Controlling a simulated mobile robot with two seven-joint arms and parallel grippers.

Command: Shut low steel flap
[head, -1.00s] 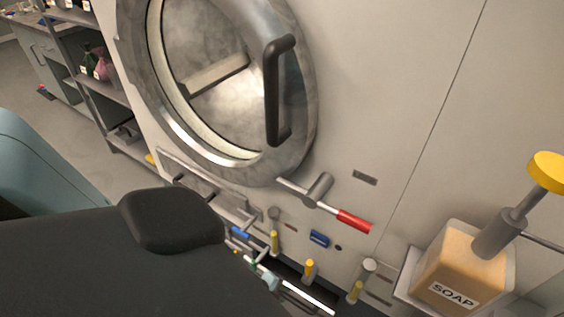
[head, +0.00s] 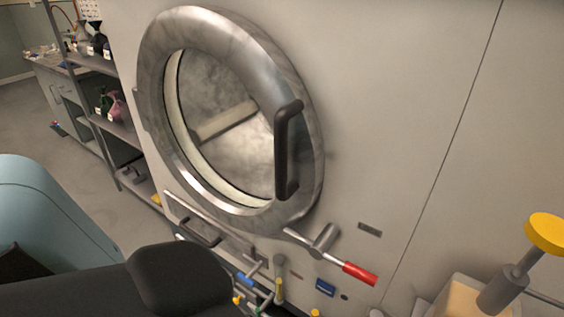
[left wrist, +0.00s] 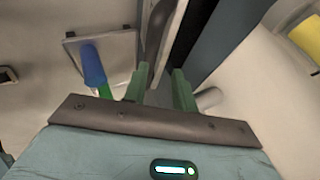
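The low steel flap (head: 182,211) with a dark bar handle (head: 203,236) shows at the foot of the machine, below the round door (head: 306,152). My dark left arm hides its lower part, and I cannot tell how far it stands open. My left gripper is hidden behind that arm in the head view. In the left wrist view, the green fingers of my left gripper (left wrist: 161,78) are apart, with nothing clearly held. A dark curved bar (left wrist: 157,36) lies just beyond them, beside a black gap. My right gripper is out of view.
A red-handled lever (head: 358,272) and a blue knob (head: 325,287) are on the machine front, right of my arm. Shelving (head: 125,140) stands at left, with open floor beyond.

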